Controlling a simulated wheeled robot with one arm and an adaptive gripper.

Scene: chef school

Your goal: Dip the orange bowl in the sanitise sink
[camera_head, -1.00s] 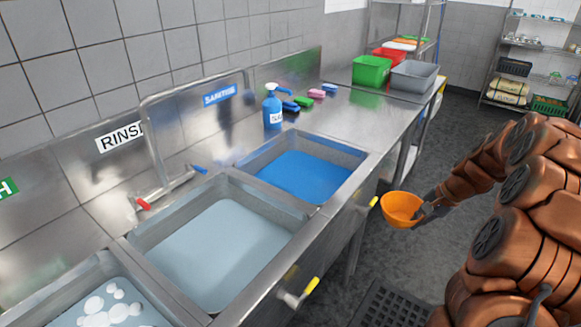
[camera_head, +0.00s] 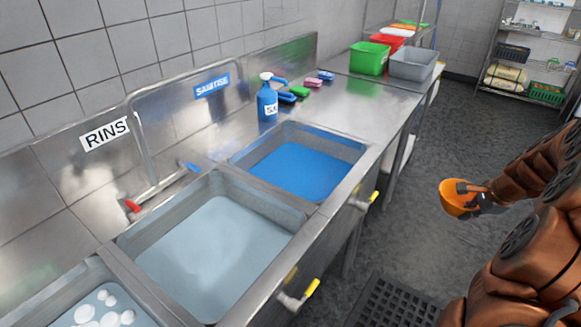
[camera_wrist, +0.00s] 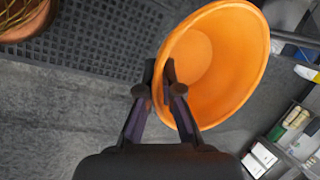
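The orange bowl (camera_head: 455,199) is held in the air over the floor, to the right of the sink bench. My gripper (camera_head: 480,190) is shut on its rim. In the wrist view the bowl (camera_wrist: 236,62) shows tilted, with its inside visible, and one finger of my gripper (camera_wrist: 160,92) is inside the wall and the other outside. The bowl looks empty. The sanitise sink (camera_head: 345,150) is the basin with blue liquid, under the blue SANITISE sign (camera_head: 212,85). The bowl is apart from the sink, to its right.
The rinse sink (camera_head: 135,245) with pale water is left of the sanitise sink. A blue spray bottle (camera_head: 267,100) stands behind it. A yellow-handled tap lever (camera_head: 374,196) sticks out from the bench front. Green (camera_head: 369,58) and grey (camera_head: 412,64) tubs stand farther back. A black floor mat (camera_head: 395,303) lies below.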

